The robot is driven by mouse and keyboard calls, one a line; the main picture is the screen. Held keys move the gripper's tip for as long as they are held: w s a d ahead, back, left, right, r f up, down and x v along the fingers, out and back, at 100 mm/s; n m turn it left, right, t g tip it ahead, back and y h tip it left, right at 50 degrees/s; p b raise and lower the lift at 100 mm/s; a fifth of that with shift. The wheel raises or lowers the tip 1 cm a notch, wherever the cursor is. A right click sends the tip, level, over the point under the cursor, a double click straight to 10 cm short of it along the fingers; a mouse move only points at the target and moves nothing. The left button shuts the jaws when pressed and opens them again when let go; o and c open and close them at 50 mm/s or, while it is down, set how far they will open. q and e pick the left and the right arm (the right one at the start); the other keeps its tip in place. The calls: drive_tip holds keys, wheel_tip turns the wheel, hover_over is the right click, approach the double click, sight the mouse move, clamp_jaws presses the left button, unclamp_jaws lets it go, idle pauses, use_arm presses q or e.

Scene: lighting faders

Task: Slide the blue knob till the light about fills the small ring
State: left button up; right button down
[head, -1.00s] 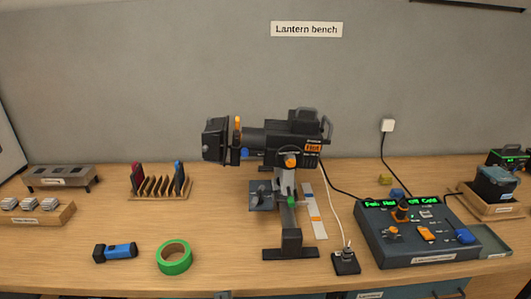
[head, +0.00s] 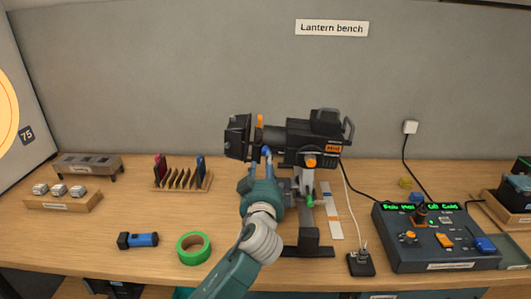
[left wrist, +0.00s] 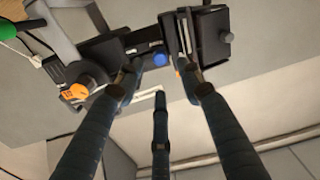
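The black lantern (head: 300,138) stands on the bench with its front end to the left. Its blue knob (head: 267,151) sticks out under the barrel; in the left wrist view the blue knob (left wrist: 160,59) shows between the fingertips. My left gripper (head: 262,168) is just below the barrel, close to the knob. In the left wrist view its fingers (left wrist: 160,78) are spread, with a gap on both sides of the knob. A pale yellow disc with an orange rim (head: 7,115) is cut off at the left edge; I cannot tell which ring this is. My right gripper is out of view.
A control desk (head: 430,245) with faders stands at the right. Green tape (head: 193,248), a blue torch (head: 138,240) and a slotted rack (head: 181,182) are on the left of the bench. A "75" label (head: 26,135) is on the left board.

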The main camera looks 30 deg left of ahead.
sight(266, 150)
use_arm(q)
drive_tip(key=p+x, duration=0.1)
drive_tip(key=x, duration=0.5)
drive_tip(key=shift+w+p, duration=0.3)
drive_tip(key=shift+p, duration=0.05)
drive_tip(key=shift+a+f, duration=0.1)
clamp_jaws()
drive_tip(key=shift+f, duration=0.1)
